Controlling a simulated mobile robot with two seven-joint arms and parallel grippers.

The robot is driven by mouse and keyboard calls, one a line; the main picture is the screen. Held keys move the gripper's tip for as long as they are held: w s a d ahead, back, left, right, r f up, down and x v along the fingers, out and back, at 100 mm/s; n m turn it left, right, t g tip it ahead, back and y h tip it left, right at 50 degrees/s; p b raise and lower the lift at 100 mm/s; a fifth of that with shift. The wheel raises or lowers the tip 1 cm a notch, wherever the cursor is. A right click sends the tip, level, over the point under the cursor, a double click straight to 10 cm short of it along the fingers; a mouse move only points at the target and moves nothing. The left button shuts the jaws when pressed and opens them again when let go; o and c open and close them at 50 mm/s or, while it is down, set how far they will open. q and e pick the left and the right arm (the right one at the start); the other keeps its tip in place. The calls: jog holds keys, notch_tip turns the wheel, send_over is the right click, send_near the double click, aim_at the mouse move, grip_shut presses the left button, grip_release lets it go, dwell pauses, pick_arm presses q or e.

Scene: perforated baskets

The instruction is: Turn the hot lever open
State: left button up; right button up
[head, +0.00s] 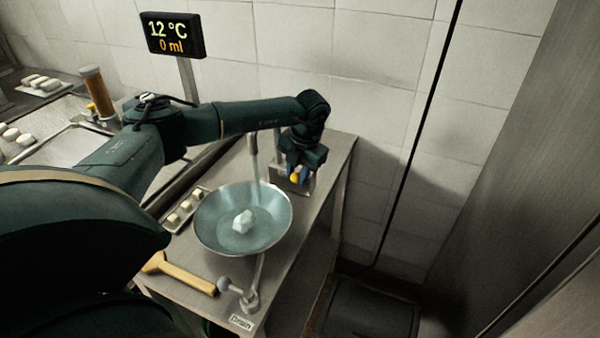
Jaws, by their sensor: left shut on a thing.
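A metal tap box (292,185) stands at the back of the steel counter, with a vertical spout pipe (253,155) to its left. My left arm reaches across from the left, and its gripper (297,172) points down at the tap box. It is shut on a lever there, mostly hidden by the gripper, so I cannot tell the lever's colour mark or angle. Small blue and yellow parts show at the fingers. A display (173,35) reads 12 °C and 0 ml. A round metal bowl (210,232) below the spout holds a pale lump (243,221). My right gripper is out of view.
A drain lever (250,299) with a "Drain" label (240,322) is at the counter's front. A wooden-handled tool (187,279) lies beside it. A small tray (172,226) of pale pieces is left of the bowl. A tiled wall is behind, and a dark bin (370,308) stands right.

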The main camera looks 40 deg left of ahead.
pick_arm(q)
jog(key=shift+a, duration=0.1)
dwell(0.4)
jog(key=o, duration=1)
jog(key=shift+r, duration=0.15)
jog(key=r, duration=0.4)
jog(key=d+r+b, duration=0.1)
jog(key=r, duration=0.3)
jog(key=d+r+b, duration=0.1)
jog(key=r, duration=0.3)
jog(key=shift+d+r, duration=0.25)
jog(key=shift+r, duration=0.1)
